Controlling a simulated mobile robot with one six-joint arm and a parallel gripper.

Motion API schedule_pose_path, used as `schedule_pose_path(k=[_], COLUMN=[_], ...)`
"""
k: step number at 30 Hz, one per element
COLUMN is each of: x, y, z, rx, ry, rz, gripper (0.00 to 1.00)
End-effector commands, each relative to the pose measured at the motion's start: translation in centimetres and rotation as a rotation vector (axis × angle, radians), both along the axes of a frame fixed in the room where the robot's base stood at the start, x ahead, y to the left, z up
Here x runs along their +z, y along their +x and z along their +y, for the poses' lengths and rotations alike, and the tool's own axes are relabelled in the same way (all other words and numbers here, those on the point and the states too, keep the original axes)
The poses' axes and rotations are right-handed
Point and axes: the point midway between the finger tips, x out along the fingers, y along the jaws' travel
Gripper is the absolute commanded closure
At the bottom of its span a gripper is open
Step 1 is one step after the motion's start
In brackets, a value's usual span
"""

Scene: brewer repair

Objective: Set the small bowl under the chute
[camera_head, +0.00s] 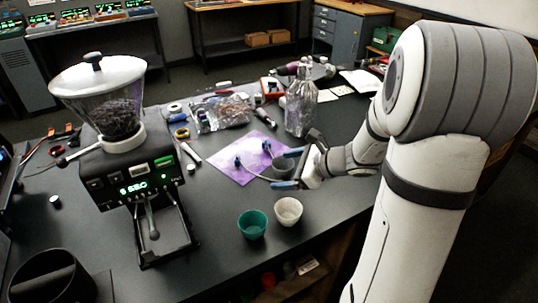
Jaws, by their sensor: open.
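The grinder (128,175) stands at the left of the black table, with a clear hopper of dark beans and a green lit display. Its chute is not clearly visible; a fork-like holder (160,225) juts out at its front. A teal bowl (252,224) and a white bowl (288,211) stand nearer the front edge. I cannot tell which bowl is meant.
The purple cloth (228,172) has small blue-ended parts and a cable on it. A glass bottle (301,106) stands behind my gripper. Tools and a clear bag clutter the back. A dark round container (52,280) is at front left. Table between grinder and bowls is clear.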

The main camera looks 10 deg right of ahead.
Motion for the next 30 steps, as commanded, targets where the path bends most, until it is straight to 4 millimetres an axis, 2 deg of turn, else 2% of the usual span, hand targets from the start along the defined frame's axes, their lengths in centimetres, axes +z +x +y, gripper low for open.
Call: schedule_pose_path(k=[1,3,6,9,24,30], x=[-1.6,-2.5,-3.3,-3.8,-6.1,-6.7], y=[1.3,2.6,3.7,4.4,8.9,9.7], z=[-1.3,-2.7,-4.0,-4.4,-0.7,-0.1], rx=[-0.09,-0.189,-0.278,-0.315,-0.318,-0.321], ry=[0.064,0.133,0.193,0.221,0.221,0.222], rz=[0.033,0.062,0.085,0.096,0.097,0.095], gripper=[0.12,0.12,0.12,0.12,0.12,0.12])
